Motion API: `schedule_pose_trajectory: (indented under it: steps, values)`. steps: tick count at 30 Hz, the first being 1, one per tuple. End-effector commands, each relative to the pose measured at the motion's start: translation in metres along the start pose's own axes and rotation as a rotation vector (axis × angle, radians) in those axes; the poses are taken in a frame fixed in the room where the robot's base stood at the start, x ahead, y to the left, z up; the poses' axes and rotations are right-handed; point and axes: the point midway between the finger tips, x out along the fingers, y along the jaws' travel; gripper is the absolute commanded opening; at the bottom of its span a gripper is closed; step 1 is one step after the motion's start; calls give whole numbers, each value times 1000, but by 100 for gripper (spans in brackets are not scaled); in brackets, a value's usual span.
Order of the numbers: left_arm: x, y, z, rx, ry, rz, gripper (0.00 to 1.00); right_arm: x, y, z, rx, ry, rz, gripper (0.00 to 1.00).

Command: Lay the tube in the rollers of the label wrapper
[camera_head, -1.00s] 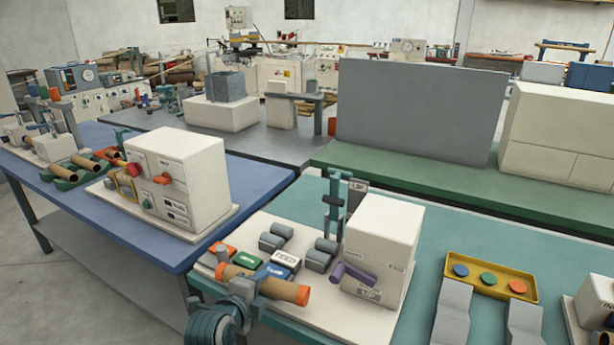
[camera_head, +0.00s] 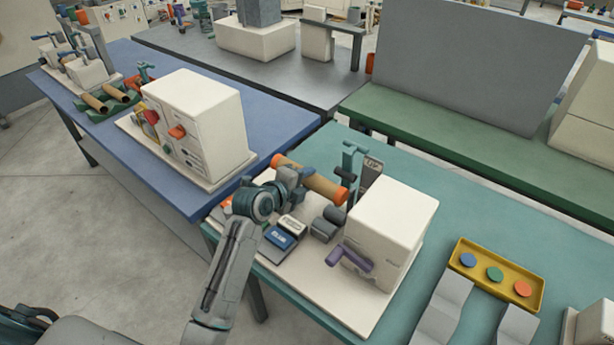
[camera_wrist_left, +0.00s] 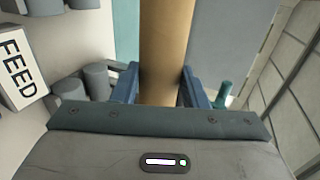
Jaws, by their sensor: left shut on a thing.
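The tube (camera_head: 322,184) is brown with orange ends. My left gripper (camera_head: 302,180) is shut on it and holds it above the machine's base plate. In the left wrist view the tube (camera_wrist_left: 166,45) runs between the blue fingers (camera_wrist_left: 160,88). The label wrapper (camera_head: 392,225) is a white box with a purple crank (camera_head: 350,259) and a teal upright arm (camera_head: 350,165). Its grey rollers (camera_head: 326,223) lie below and to the right of the gripper, partly hidden; they also show in the left wrist view (camera_wrist_left: 95,80), left of the tube. My right gripper is out of view.
A blue button block (camera_head: 279,239) and a FEED block (camera_wrist_left: 18,68) sit beside the rollers. A yellow tray (camera_head: 498,270) with coloured discs stands at right. Another white machine (camera_head: 195,120) is on the blue table (camera_head: 120,60). Teal tabletop (camera_head: 415,180) is clear behind the wrapper.

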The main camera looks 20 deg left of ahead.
Motion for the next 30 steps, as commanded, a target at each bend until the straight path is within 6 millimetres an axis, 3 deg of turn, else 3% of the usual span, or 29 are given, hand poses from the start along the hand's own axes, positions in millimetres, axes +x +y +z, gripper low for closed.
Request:
schedule_pose_trajectory:
  steps: [18,30]
  values:
    - [29,70,0,0,0,0,17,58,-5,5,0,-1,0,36]
    - [33,81,0,0,0,-1,17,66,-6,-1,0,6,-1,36]
